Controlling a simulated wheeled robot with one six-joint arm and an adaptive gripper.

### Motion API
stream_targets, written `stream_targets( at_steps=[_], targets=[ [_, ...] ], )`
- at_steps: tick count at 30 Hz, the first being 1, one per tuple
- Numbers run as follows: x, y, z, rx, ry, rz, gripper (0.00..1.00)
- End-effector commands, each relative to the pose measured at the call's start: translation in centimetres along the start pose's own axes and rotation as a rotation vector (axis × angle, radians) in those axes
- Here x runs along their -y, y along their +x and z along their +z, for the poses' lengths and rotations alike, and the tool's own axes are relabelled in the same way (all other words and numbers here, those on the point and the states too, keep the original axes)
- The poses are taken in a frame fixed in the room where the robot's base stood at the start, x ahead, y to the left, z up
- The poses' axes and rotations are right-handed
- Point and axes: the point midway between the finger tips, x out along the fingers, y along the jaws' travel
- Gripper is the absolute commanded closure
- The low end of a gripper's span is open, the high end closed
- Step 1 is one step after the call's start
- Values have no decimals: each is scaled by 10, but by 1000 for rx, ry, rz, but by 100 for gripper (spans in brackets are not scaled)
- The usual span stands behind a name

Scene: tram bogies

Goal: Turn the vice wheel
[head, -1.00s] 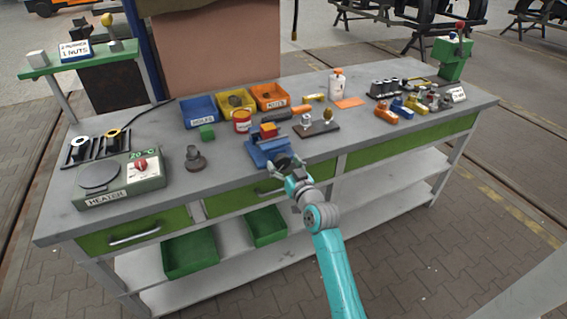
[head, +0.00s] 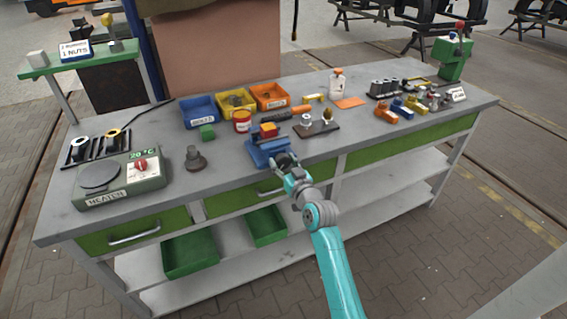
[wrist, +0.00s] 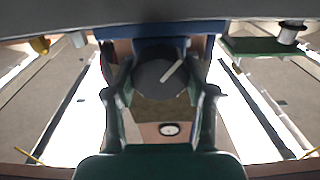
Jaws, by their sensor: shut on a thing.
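The blue vice (head: 262,154) stands near the front edge of the bench, with a red and yellow block (head: 268,130) at its top. Its dark round wheel faces me; in the wrist view the wheel (wrist: 155,82) fills the middle, with a pale line slanting to the upper right. My gripper (head: 285,162) is at the front of the vice. In the wrist view its two fingers (wrist: 160,92) lie on the left and right of the wheel, shut on it. In the head view the fingers hide most of the wheel.
Blue, yellow and orange bins (head: 236,101) are behind. A heater (head: 120,180) stands at the left, a green drawer front (head: 245,197) below.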

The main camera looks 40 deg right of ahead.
Motion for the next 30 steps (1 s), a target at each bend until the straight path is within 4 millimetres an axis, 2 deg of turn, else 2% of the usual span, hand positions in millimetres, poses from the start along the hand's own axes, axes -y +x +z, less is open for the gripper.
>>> stream_targets(
  at_steps=[8,30],
  targets=[
    [1,0,0,0,-173,0,80],
    [3,0,1,0,-865,-1,80]
  ],
)
